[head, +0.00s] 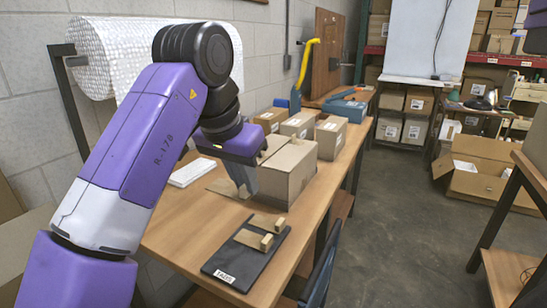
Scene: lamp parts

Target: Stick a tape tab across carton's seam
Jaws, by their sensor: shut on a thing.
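The brown carton (289,172) stands on the wooden table, with a seam along its top. My gripper (243,184) points down at the carton's left side, close to it. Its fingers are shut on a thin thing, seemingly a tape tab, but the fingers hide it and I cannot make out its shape. I cannot tell whether gripper and carton touch. A black board (236,262) with a label lies in front of the carton and bears tan tab pieces on small blocks (254,240).
A white flat object (191,172) is farther left. Several smaller boxes (299,124) stand behind the carton. A blue tool (345,108) lies at the table's far end. The table's right edge is near the carton.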

